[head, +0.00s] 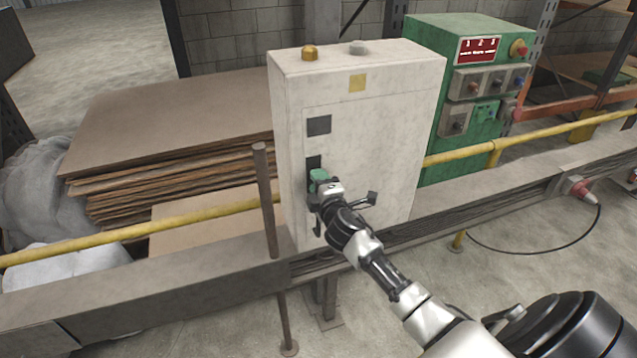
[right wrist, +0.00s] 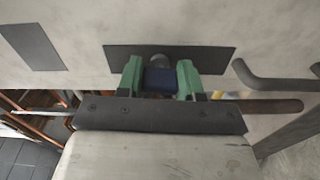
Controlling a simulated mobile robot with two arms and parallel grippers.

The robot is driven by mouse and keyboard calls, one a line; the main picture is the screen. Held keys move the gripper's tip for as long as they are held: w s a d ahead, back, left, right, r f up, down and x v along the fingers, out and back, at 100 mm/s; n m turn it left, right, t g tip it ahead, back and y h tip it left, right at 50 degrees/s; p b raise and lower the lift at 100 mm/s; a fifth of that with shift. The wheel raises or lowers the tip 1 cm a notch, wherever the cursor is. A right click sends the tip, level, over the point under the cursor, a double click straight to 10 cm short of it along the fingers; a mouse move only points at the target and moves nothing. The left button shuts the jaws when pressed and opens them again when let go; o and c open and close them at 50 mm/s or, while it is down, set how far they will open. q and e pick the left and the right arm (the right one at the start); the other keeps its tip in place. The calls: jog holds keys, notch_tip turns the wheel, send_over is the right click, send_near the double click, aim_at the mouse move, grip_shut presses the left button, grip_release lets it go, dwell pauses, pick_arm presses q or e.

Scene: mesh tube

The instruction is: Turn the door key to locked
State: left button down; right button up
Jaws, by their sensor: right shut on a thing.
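The grey-white cabinet (head: 390,120) stands behind the rail, with its door face towards me. My right gripper (head: 318,177) is at a dark plate (head: 313,161) on the left part of that face. In the right wrist view its two green fingertips are shut on the sides of a dark blue key (right wrist: 160,80). A grey round lock piece (right wrist: 159,60) shows behind the key, in front of the dark plate (right wrist: 215,58). The key is hidden by my gripper in the head view. I cannot tell its turn angle for sure. My left gripper is not in view.
A dark bent handle (right wrist: 270,83) sits close beside the gripper in the right wrist view. A grey beam (head: 150,290) and a yellow rail (head: 130,232) run past the cabinet. A green control box (head: 465,150) stands to the right. Stacked boards (head: 180,130) lie left.

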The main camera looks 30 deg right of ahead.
jog(key=shift+n, duration=0.6)
jog(key=o, duration=0.9)
jog(key=shift+o, duration=0.2)
jog(key=shift+s, duration=0.1)
jog(key=b+v, duration=0.1)
jog(key=v, duration=0.9)
jog(key=shift+s+a+b, duration=0.2)
jog(key=shift+s+b, duration=0.1)
